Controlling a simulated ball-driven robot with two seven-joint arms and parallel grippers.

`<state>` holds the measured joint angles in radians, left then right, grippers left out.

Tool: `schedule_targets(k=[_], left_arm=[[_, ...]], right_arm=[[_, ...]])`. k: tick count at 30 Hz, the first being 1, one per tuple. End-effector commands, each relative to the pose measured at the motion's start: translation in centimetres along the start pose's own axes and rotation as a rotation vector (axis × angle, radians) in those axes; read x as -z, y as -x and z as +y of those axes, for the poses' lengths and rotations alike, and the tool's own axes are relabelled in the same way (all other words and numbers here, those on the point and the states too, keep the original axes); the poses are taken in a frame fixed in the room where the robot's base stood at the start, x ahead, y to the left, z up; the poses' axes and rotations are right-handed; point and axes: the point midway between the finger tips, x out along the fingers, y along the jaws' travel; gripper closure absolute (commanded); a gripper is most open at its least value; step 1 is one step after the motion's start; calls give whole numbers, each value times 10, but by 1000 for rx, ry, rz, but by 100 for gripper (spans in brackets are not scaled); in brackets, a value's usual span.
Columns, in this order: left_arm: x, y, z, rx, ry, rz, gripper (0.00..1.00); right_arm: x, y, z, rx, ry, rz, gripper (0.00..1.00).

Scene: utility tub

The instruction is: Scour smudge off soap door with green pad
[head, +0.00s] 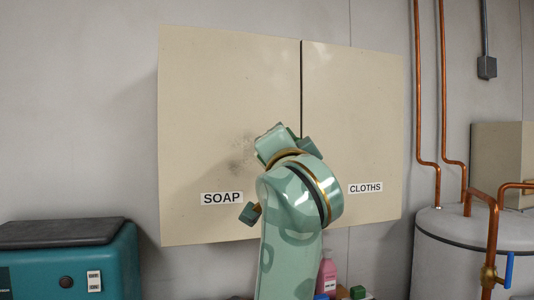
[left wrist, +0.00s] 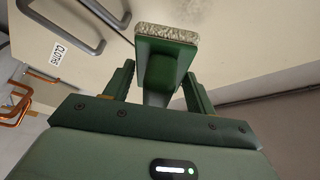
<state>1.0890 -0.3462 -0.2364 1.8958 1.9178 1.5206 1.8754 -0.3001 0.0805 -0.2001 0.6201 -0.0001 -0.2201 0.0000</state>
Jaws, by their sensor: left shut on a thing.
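The soap door (head: 205,110) is the left door of a beige wall cabinet, with a SOAP label low on it. A faint grey-brown smudge (head: 241,154) lies on its lower right part. My left gripper (head: 275,138) is in front of the door, just right of the smudge, and partly covers that area. In the left wrist view my left gripper (left wrist: 157,85) is shut on the green pad (left wrist: 166,62), which has a pale rough scouring face at its far end. The pad is hidden in the head view. I cannot tell whether it touches the door.
The cloths door (head: 355,120) is on the right, and metal handles (left wrist: 62,22) show in the left wrist view. A teal box (head: 70,262) stands lower left. Copper pipes (head: 420,90) and a grey tank (head: 450,235) are at right. A pink bottle (head: 326,275) stands below the cabinet.

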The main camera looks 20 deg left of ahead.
Motion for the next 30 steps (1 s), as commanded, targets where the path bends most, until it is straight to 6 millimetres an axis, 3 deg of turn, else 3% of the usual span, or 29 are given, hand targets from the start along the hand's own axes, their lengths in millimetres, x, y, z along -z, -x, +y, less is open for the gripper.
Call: schedule_targets(k=[5,10,15,21,30], left_arm=[[-6,-7,6,-1,-5,-15,69],[-46,-17,2,21,-14,-56,69],[-75,2,-17,7,-3,-42,69],[-77,18,-28,-36,14,0,69],[-89,-13,-27,-41,13,-3,69]], right_arm=[[2,12,1,-1,0,2,64],[8,58,4,-3,0,5,64],[13,92,5,-4,0,7,64],[13,88,4,-2,-1,8,64],[13,91,3,-1,-1,8,64]])
